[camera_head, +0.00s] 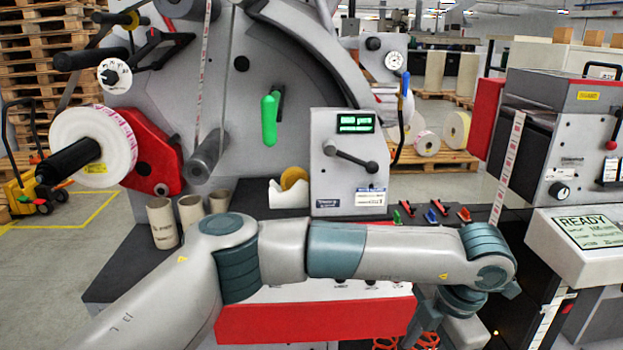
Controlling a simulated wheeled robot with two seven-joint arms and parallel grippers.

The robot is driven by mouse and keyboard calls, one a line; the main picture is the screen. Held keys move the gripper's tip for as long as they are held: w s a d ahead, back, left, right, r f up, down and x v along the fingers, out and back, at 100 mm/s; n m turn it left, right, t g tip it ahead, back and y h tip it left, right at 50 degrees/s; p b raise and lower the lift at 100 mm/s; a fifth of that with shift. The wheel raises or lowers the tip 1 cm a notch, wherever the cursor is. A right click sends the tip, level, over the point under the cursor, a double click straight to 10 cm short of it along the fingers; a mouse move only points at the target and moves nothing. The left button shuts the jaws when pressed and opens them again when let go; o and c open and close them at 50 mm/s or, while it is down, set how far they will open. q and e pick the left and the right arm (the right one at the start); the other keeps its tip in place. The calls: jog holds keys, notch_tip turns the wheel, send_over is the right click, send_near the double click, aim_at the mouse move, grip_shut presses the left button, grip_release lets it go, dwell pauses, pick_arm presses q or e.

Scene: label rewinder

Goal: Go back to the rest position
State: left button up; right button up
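My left arm comes in from the lower left and stretches right across the front of the label rewinder (290,90). Its wrist bends downward at the right, in front of the gap between the rewinder and the printer unit. I cannot make out the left gripper's fingers; they are hidden or outside the picture. My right arm and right gripper do not show.
A white label roll (82,150) sits on a spindle at left. Cardboard cores (162,222) and a tape dispenser (290,190) stand on the ledge behind my arm. A printer unit (575,140) and a READY screen (590,232) are at right.

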pick_arm(q)
jog(key=s+d+f+n+g+h, duration=0.1)
jog(key=s+d+g+h, duration=0.65)
jog(key=s+d, duration=0.3)
jog(key=d+r+n+g+h, duration=0.3)
jog(key=r+n+g+h, duration=0.15)
jog(key=h, duration=0.25)
jog(key=w+a+n+t+h, duration=0.3)
jog(key=w+n+t+h, duration=0.55)
jog(key=w+n, duration=0.35)
jog(key=w+a+f+n+t+y, duration=0.3)
jog(key=w+a+f+n+t, duration=0.8)
jog(key=f+n+t, duration=0.3)
jog(key=s+a+f+n+t+y, duration=0.15)
jog(key=a+f+n+y, duration=0.4)
jog(key=a+f, duration=0.55)
jog(key=s+a+f+n+y, duration=0.2)
jog(key=a+f+n+y, duration=0.35)
jog(key=f, duration=0.95)
jog(key=s+a+f+n+g+y, duration=0.2)
jog(key=s+a+f, duration=0.5)
jog(key=s, duration=0.3)
jog(key=s+a+f+n+g+y, duration=0.2)
jog(key=s+a+f+g, duration=0.1)
jog(key=s+a+f, duration=0.4)
jog(key=s+a+f+n+g+y, duration=0.2)
jog(key=s+a+f, duration=0.5)
jog(key=s+f, duration=0.4)
jog(key=shift+s+g, duration=0.5)
jog(key=shift+s, duration=0.7)
